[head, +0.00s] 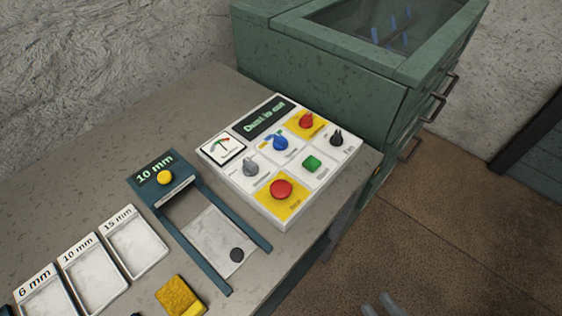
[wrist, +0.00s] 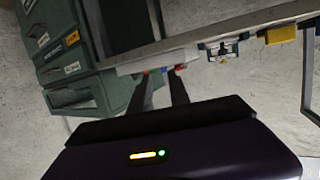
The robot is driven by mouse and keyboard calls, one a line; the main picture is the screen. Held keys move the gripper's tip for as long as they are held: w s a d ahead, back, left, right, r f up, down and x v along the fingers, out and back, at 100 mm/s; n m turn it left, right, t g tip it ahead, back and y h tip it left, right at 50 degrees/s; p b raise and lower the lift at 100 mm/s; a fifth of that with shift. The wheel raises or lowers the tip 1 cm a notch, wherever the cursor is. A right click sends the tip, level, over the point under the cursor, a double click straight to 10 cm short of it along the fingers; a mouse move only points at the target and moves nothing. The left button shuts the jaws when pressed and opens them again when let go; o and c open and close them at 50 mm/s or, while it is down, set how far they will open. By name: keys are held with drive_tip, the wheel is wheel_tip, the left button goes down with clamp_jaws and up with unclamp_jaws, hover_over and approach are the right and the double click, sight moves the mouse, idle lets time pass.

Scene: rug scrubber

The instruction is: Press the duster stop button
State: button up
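The control panel (head: 237,186) is a white box on the grey bench. Its round red button (head: 281,188) sits on a yellow square at the front corner; the small label below seems to read "Stop". A green button (head: 312,163) lies behind and right of it. My gripper (head: 379,304) shows only its fingertips at the bottom edge of the head view, right of the bench and apart from the panel. In the wrist view my gripper (wrist: 161,74) has two dark fingers with an empty gap between them. The panel (wrist: 150,66) appears beyond the fingertips there.
A red knob (head: 306,122), blue knob (head: 280,142), grey knob (head: 251,166) and black knob (head: 338,138) share the panel. A blue 10 mm frame (head: 167,196), white trays (head: 134,245) and a yellow sponge (head: 179,295) lie left. A green cabinet (head: 330,85) stands behind. Floor right is clear.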

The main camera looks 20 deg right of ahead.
clamp_jaws()
idle(1.4)
